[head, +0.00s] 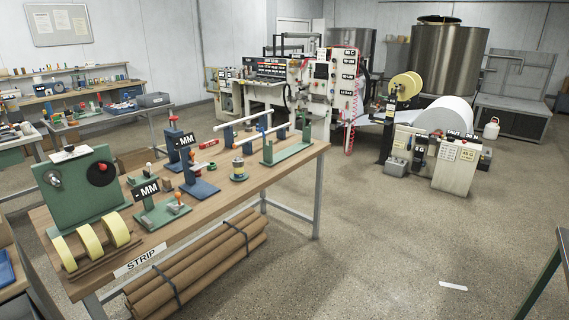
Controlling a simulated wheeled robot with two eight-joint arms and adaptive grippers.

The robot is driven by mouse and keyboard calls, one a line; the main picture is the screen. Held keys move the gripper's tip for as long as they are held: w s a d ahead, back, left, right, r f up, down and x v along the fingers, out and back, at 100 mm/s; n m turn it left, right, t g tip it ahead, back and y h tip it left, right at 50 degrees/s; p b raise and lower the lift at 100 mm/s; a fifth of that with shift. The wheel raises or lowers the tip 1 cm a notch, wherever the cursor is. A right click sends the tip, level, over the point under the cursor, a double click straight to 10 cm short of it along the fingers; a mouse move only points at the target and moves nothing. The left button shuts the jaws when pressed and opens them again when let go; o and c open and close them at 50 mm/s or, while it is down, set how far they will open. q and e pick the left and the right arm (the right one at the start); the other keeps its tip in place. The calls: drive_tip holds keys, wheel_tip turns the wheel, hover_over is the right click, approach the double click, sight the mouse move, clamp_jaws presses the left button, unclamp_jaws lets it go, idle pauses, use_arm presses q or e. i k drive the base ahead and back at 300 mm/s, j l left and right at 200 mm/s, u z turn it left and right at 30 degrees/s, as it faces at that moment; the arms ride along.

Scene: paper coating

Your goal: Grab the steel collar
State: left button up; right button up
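I cannot pick out the steel collar with certainty. A small round metal piece on a green base (239,171) stands on the wooden workbench (222,179), right of a blue stand; it is too small to tell whether it is or bears a collar. Pale rods lie across green supports (287,149) at the bench's far right end. Neither of my grippers is in view.
On the bench stand a green machine (80,190), yellow rolls (90,238) and a gauge (158,207) marked "-MM". Brown tubes (195,268) are strapped together below. Open floor (400,235) lies right of the bench; a large coating machine stands behind.

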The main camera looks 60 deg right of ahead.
sight(236, 165)
drive_tip(key=z, duration=1.6)
drive_tip(key=i+z, duration=0.1)
drive_tip(key=i, duration=0.3)
